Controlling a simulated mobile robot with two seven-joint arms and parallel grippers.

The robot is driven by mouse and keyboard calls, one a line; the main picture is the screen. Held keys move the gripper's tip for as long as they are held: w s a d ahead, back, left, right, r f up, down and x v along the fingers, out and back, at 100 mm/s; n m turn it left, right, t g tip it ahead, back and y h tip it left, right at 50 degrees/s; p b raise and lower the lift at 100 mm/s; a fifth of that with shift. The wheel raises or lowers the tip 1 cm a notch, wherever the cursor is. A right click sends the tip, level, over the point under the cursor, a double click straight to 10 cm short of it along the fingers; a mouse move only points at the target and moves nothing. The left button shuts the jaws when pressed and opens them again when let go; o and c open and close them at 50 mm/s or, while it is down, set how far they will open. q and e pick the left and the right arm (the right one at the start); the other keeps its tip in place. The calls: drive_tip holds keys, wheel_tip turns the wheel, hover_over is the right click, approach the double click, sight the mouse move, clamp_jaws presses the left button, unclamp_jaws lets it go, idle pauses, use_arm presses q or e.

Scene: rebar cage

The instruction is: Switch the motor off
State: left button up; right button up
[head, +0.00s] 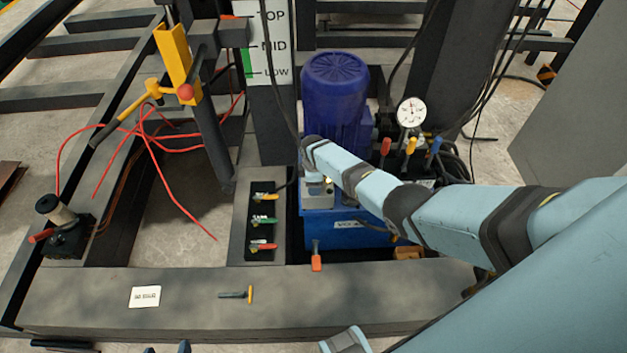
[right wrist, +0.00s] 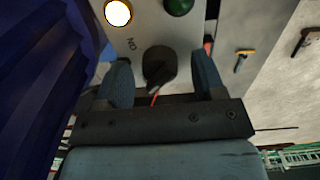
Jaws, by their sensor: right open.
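The dark blue motor (head: 335,85) stands on a blue tank (head: 345,235) in the head view; its ribbed side (right wrist: 40,70) fills the left of the right wrist view. A grey switch panel (right wrist: 185,35) beside it carries a black rotary knob (right wrist: 160,65), an "ON" mark upper left of the knob, a glowing lamp (right wrist: 118,13) and a dark green round piece (right wrist: 178,6). My right gripper (right wrist: 160,80) is open, its fingers on either side of the knob; contact cannot be told. In the head view my arm partly hides the panel.
Lever valves (head: 264,220) with yellow, green and red handles stand left of the tank. A pressure gauge (head: 411,112) and coloured levers (head: 410,146) stand right of the motor. A yellow-handled hand pump (head: 178,65) and red cables are at left. A dark beam (head: 200,310) crosses the front.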

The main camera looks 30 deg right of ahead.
use_arm(q)
drive_tip(key=r+p, duration=0.1)
drive_tip(key=p, duration=0.1)
drive_tip(key=r+p, duration=0.1)
drive_tip(key=shift+s+a+r+p, duration=0.1)
drive_tip(key=shift+s+r+p, duration=0.1)
drive_tip(key=shift+r+p, duration=0.15)
use_arm(e)
wheel_tip(320, 180, up, 14)
drive_tip(key=shift+f, duration=0.1)
